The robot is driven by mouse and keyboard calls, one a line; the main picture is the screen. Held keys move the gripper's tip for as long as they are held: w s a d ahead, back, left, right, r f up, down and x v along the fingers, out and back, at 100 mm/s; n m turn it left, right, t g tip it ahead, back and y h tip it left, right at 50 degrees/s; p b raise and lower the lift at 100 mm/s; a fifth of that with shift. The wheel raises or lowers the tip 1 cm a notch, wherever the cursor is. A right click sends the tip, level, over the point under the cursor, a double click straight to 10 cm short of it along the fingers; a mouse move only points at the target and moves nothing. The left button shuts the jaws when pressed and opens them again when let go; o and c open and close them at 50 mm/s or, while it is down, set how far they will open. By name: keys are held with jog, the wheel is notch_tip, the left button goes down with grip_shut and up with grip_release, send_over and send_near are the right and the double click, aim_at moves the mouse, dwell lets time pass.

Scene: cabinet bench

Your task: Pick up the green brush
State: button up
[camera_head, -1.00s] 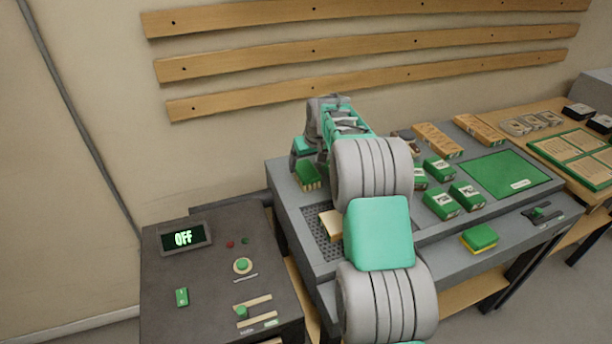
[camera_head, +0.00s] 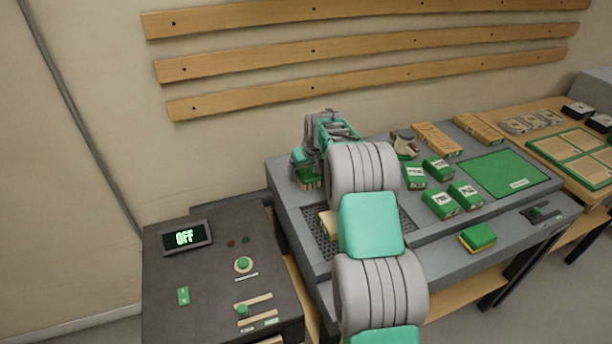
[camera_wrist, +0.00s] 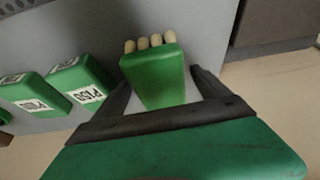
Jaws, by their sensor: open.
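The green brush (camera_wrist: 154,78) has a green block body and pale bristle tufts. In the wrist view it lies between the two dark fingers of my gripper (camera_wrist: 160,85), which are open, with a gap visible on the right side; the left finger is close to the brush's edge. In the head view the brush (camera_head: 309,181) is at the back left of the grey bench, partly hidden under my gripper (camera_head: 306,165). I cannot tell whether a finger touches it.
Several labelled green boxes (camera_head: 439,203) stand on the grey bench (camera_head: 400,236) right of my arm. A green-and-yellow sponge (camera_head: 478,237) lies near the front edge. A dark control panel (camera_head: 205,285) reading OFF is at left. The wall is behind the bench.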

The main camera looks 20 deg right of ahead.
jog(key=shift+c, duration=0.4)
jog(key=c, duration=1.5)
